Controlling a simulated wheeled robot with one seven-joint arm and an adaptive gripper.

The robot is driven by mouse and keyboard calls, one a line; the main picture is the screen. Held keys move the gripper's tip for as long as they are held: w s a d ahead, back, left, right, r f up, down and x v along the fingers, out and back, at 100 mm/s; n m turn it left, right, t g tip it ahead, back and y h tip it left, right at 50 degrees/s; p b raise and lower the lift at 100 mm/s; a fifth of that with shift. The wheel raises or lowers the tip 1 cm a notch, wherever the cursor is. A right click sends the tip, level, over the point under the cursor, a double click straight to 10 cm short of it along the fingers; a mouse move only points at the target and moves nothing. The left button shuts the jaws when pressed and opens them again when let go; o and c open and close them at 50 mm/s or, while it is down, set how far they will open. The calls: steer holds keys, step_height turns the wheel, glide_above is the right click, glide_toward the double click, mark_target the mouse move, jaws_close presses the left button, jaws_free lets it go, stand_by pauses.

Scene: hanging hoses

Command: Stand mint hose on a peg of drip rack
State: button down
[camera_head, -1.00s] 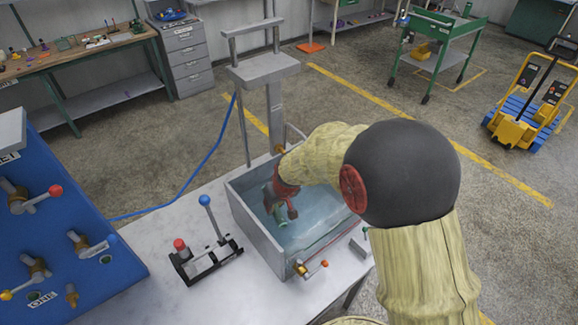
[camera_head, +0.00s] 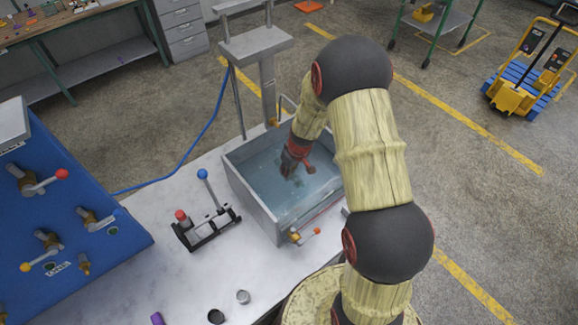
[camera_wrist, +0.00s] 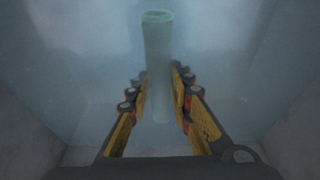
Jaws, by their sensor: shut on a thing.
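The mint hose (camera_wrist: 158,45) is a short pale-green tube between the two fingers of my gripper (camera_wrist: 158,85) in the wrist view. The gripper is shut on it, and the hose's open end points away from the wrist. In the head view my gripper (camera_head: 290,172) is inside the grey tank (camera_head: 245,205), in the bluish water. The hose cannot be made out there. I cannot pick out a drip rack with pegs for sure in either view.
A black stand with red and blue knobbed levers (camera_head: 205,230) is left of the tank on the pale table (camera_head: 190,280). A blue valve panel (camera_head: 75,200) is at the left.

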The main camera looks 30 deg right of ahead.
mark_target(289, 185)
step_height(289, 185, down, 6)
steer(key=shift+f+b, duration=0.2)
steer(key=shift+b, duration=0.4)
steer(key=shift+s+f+b, duration=0.1)
steer(key=shift+f+b, duration=0.25)
steer(key=shift+b, duration=0.15)
steer(key=shift+f, duration=0.1)
steer(key=c, duration=2)
jaws_free()
steer(key=shift+s, duration=0.15)
steer(key=o, duration=0.4)
steer(key=shift+f, duration=0.15)
